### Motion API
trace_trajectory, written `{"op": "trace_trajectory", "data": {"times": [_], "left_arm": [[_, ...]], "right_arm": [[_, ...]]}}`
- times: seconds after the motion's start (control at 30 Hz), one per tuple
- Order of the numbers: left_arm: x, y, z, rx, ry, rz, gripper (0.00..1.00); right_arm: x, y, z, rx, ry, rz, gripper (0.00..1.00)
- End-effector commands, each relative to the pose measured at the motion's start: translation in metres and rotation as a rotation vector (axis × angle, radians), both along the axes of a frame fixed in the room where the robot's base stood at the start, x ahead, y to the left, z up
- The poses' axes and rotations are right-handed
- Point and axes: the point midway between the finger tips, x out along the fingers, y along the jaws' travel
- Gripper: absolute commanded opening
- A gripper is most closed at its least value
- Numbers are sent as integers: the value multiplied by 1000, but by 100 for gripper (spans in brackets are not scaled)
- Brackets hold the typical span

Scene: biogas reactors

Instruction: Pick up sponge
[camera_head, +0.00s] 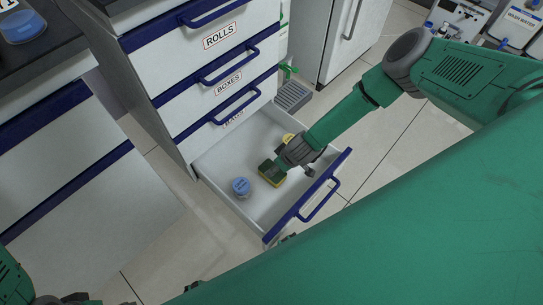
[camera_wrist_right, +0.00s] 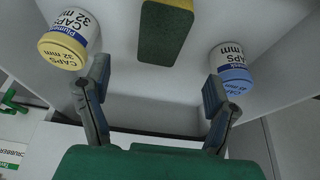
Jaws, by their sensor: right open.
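The sponge (camera_head: 271,174), green with a yellow side, lies in the open bottom drawer. In the right wrist view the sponge (camera_wrist_right: 164,36) is at the top centre, its upper end cut off by the frame. My right gripper (camera_head: 290,158) reaches into the drawer beside the sponge. In the wrist view my right gripper (camera_wrist_right: 157,90) is open and empty, with its fingers spread below the sponge and apart from it. Grey parts at the end of my left arm (camera_head: 65,298) show at the bottom left edge; its fingers cannot be made out.
The drawer (camera_head: 222,158) also holds a blue-lidded caps jar (camera_head: 241,186) and a yellow-lidded caps jar (camera_wrist_right: 64,40), one on each side of the sponge. The drawer's front handle (camera_head: 319,202) and walls surround them.

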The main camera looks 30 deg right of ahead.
Motion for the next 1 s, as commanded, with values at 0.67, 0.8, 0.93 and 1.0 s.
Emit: {"op": "trace_trajectory", "data": {"times": [0.67,0.8,0.93,1.0], "left_arm": [[0,-1,-57,0,0,0,72],[0,-1,-63,-1,0,-1,72],[0,-1,-62,-1,-1,-1,72],[0,-1,-61,-1,-1,-1,72]], "right_arm": [[29,11,-85,-7,1,-1,78],[33,13,-94,-6,1,-1,78],[34,14,-92,-10,0,2,78],[34,14,-91,-12,0,2,78]]}}
